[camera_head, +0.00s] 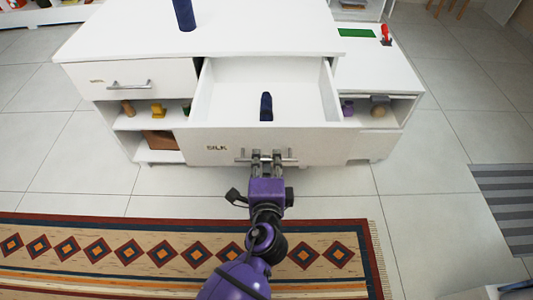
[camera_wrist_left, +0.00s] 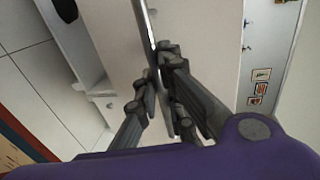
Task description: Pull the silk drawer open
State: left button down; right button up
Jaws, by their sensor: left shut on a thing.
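The silk drawer (camera_head: 230,147) is a white drawer with a SILK label on the left of its front. It stands well open, and its inside shows from above. A small dark blue object (camera_head: 266,106) stands inside it near the front. My left gripper (camera_head: 267,156) is shut on the drawer's metal bar handle (camera_head: 245,158), near the middle of the bar. In the left wrist view the fingers (camera_wrist_left: 160,80) close around the handle bar (camera_wrist_left: 149,35). My right gripper is in neither view.
A closed drawer (camera_head: 135,83) sits left of the open one. Shelves below hold small objects, including a yellow one (camera_head: 158,110). A dark blue object (camera_head: 184,15) stands on the white top (camera_head: 250,30). A patterned rug (camera_head: 120,250) covers the floor in front.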

pick_arm(q)
jog(key=c, duration=1.8)
grip_release()
jog(key=shift+c, duration=0.2)
jog(key=s+r, duration=0.2)
jog(key=s, duration=0.9)
jog(key=shift+s+r, duration=0.2)
jog(key=shift+s, duration=0.2)
